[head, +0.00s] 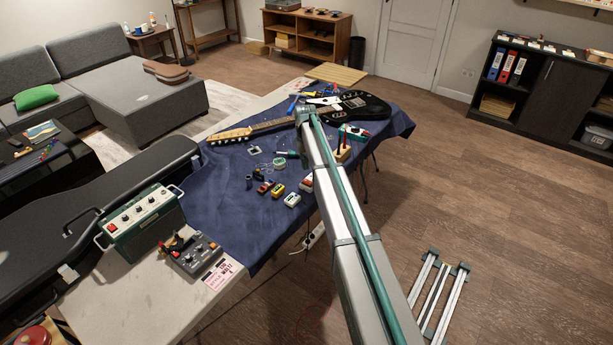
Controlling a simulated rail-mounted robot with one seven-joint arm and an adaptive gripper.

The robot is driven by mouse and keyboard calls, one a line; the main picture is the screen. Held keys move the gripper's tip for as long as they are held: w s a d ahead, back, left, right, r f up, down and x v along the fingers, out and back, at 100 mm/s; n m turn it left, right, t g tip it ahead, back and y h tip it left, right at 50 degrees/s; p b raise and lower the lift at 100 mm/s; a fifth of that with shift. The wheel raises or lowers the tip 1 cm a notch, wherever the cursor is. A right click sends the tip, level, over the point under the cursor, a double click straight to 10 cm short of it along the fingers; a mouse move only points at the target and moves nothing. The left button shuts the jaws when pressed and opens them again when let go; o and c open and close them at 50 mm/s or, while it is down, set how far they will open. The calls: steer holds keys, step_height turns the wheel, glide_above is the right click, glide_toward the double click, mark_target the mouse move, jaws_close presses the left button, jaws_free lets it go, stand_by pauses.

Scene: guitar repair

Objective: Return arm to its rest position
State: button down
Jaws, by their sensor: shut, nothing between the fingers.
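My arm reaches from the bottom right up over the work table, and its far joint is in front of the guitar's body. My gripper cannot be made out; the arm hides what lies behind it. The black electric guitar (365,104) with a pale headstock (229,136) lies across the dark blue cloth (222,188), partly covered by the arm.
Several small pedals (278,190), hand tools (292,105) and a spool (279,163) lie on the cloth. A black guitar case (100,205) lies left.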

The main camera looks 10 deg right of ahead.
steer(key=s+f+m, duration=0.1)
steer(key=s+f, duration=0.3)
steer(key=s, duration=1.1)
steer(key=s+f+m, duration=0.1)
steer(key=s+f, duration=0.3)
steer(key=s, duration=1.1)
steer(key=s+f+m, duration=0.1)
steer(key=s+f, duration=0.2)
steer(key=s, duration=1.1)
steer(key=s+f+g+b, duration=0.1)
steer(key=s+f+g, duration=0.2)
steer(key=s+f, duration=0.7)
steer(key=s+f+g+b, duration=0.1)
steer(key=s+f+g, duration=0.2)
steer(key=s+f, duration=0.8)
steer(key=s, duration=0.8)
steer(key=shift+s+f+g+b, duration=0.2)
steer(key=shift+f+g+b, duration=0.1)
steer(key=shift+g, duration=0.1)
